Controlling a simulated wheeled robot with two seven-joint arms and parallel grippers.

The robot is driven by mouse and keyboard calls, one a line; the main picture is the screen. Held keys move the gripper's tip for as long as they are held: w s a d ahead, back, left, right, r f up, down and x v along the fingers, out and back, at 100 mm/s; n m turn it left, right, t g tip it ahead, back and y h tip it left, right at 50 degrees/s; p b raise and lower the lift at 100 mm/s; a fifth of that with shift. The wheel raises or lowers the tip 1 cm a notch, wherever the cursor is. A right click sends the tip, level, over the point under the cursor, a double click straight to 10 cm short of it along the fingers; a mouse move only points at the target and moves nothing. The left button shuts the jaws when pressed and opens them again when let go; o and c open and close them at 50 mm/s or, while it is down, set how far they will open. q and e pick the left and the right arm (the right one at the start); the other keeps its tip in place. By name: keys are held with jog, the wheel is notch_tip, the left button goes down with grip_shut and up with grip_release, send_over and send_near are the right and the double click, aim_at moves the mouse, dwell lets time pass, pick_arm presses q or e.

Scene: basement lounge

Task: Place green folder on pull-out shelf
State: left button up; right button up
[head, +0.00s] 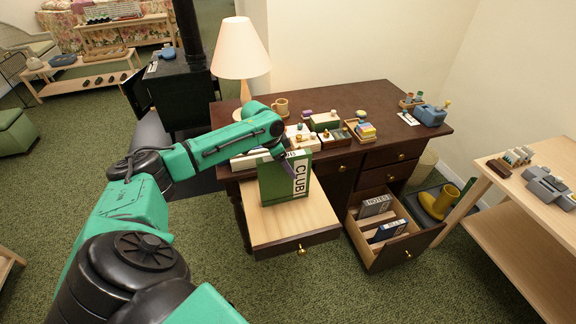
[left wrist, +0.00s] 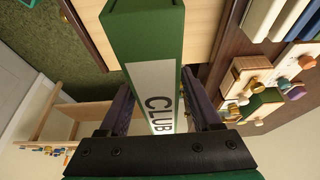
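The green folder (head: 270,181) stands upright at the pull-out shelf (head: 300,222), a pale wooden board drawn out from the desk's left front. Its white spine label reads "CLUB" and faces front right. In the left wrist view the folder (left wrist: 145,35) fills the middle, its spine between the two dark fingers. My left gripper (head: 286,158) is at the upper spine edge, closed across the folder's thickness. The folder's lower edge looks at or very near the board; contact cannot be told for certain. My right gripper is not in view.
The dark desk (head: 385,100) carries a lamp (head: 240,52), a mug (head: 281,107) and several small boxes behind the shelf. An open drawer (head: 385,228) with binders stands right of it. A pale side table (head: 545,195) is farther right. Bare board lies around the folder.

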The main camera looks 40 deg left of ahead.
pick_arm(q)
jog(key=v, duration=1.2)
jog(key=shift+b, duration=0.4)
